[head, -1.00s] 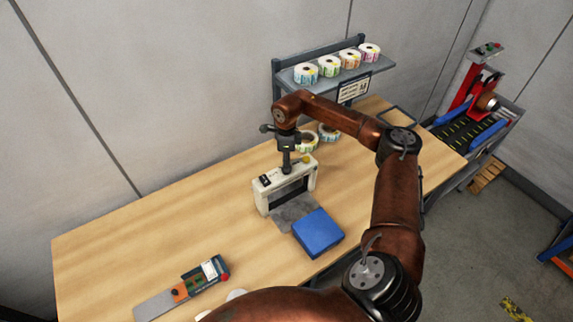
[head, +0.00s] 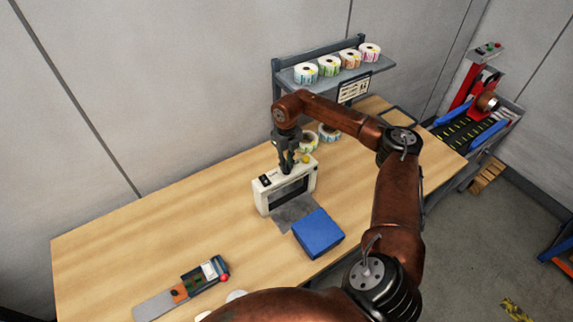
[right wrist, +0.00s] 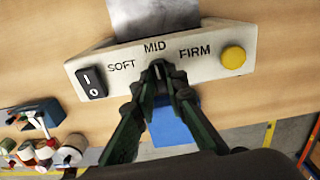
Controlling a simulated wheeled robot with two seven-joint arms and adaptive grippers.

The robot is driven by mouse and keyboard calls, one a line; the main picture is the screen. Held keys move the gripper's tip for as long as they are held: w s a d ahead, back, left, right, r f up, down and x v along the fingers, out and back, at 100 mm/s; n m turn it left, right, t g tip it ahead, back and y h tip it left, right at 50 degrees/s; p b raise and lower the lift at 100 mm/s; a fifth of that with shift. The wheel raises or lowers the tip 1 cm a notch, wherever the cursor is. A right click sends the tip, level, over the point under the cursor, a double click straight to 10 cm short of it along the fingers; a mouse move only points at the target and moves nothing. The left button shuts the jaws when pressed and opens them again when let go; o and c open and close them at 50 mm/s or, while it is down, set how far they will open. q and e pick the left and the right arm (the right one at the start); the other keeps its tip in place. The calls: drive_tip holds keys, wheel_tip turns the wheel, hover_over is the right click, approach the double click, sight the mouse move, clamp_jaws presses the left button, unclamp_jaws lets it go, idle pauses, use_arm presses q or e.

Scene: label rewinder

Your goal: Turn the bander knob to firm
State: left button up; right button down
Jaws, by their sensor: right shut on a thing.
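The white bander (head: 262,199) stands on the table as an arch; its top panel (right wrist: 208,72) fills the upper part of the right wrist view. The panel reads SOFT, MID and FIRM from left to right, with a black rocker switch (right wrist: 91,82) at the left and a yellow button (right wrist: 232,57) at the right. My right gripper (head: 287,170) points down onto the panel. In the right wrist view its fingertips (right wrist: 170,72) are closed below MID on the bander knob. The fingers mostly hide the knob, so I cannot read its setting. My left gripper is out of view.
A blue block (head: 318,233) is in front of the bander. Label rolls (head: 309,142) lie behind it, and more sit on the grey shelf (head: 300,75). The table's left part is clear.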

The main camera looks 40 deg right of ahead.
drive_tip(key=m, duration=0.6)
drive_tip(key=shift+w+r+m, duration=0.1)
drive_tip(key=shift+m, duration=0.2)
drive_tip(key=m+p, duration=0.1)
drive_tip(key=m, duration=0.5)
idle(0.4)
drive_tip(key=c, duration=1.9)
unclamp_jaws()
drive_tip(key=shift+c, duration=0.2)
drive_tip(key=shift+r, duration=0.2)
wheel_tip(320, 180, up, 12)
drive_tip(key=shift+f, duration=0.2)
drive_tip(key=shift+f, duration=0.1)
